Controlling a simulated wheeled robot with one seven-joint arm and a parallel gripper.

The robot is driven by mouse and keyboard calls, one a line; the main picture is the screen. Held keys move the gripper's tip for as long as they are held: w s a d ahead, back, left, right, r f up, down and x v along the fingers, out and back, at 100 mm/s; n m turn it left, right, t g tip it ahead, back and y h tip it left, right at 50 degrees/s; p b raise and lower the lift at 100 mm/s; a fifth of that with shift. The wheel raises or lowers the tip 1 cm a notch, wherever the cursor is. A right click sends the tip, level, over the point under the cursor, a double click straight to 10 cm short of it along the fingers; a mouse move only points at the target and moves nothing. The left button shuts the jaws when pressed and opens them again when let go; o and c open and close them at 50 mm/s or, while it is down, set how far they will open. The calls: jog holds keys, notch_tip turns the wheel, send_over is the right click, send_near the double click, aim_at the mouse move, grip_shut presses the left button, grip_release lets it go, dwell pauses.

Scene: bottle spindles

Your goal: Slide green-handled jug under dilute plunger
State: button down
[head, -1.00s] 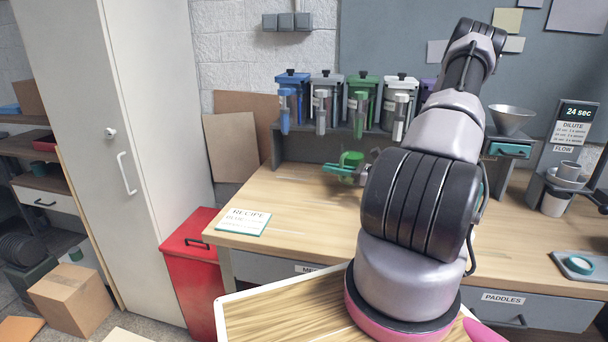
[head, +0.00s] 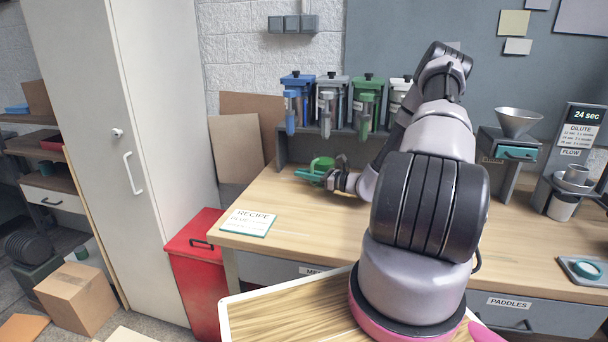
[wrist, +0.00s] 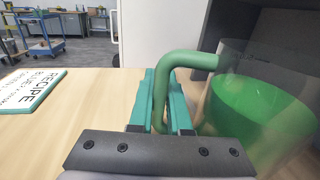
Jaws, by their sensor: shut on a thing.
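The green-handled jug is clear with green contents (wrist: 262,122) and stands at the right of the wrist view. Its green handle (wrist: 190,60) lies between the teal fingers of my gripper (wrist: 161,95), which is shut on it. In the head view the jug (head: 323,164) is over the back left of the bench, in front of the dispenser rack, with my gripper (head: 311,176) at its near side. I cannot tell whether its base touches the bench.
Blue (head: 297,88), grey (head: 331,92), green (head: 367,92) and white dispensers hang on the rack; my arm partly covers that row. A recipe card (head: 249,223) lies at the bench's left corner. A funnel (head: 516,121) stands right of my arm. The bench's front middle is clear.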

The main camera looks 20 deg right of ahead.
jog(key=c, duration=0.9)
grip_release()
jog(key=shift+o, duration=0.2)
jog(key=v, duration=1.2)
jog(key=shift+r, duration=0.1)
jog(key=s+a+r+n+g+h, duration=0.1)
jog(key=s+a+r+n+g, duration=0.3)
jog(key=a+r+n+g, duration=0.4)
jog(key=s+a+r+n+g+h, duration=0.2)
jog(key=s+a+r+n+g, duration=0.25)
jog(key=r, duration=0.55)
jog(key=s+a+r+n+t+h, duration=0.3)
jog(key=s+r+n+t+h, duration=0.4)
jog(key=s+r, duration=0.8)
notch_tip(320, 180, up, 3)
jog(key=n, duration=0.3)
jog(key=shift+s+h, duration=0.3)
jog(key=shift+h, duration=0.1)
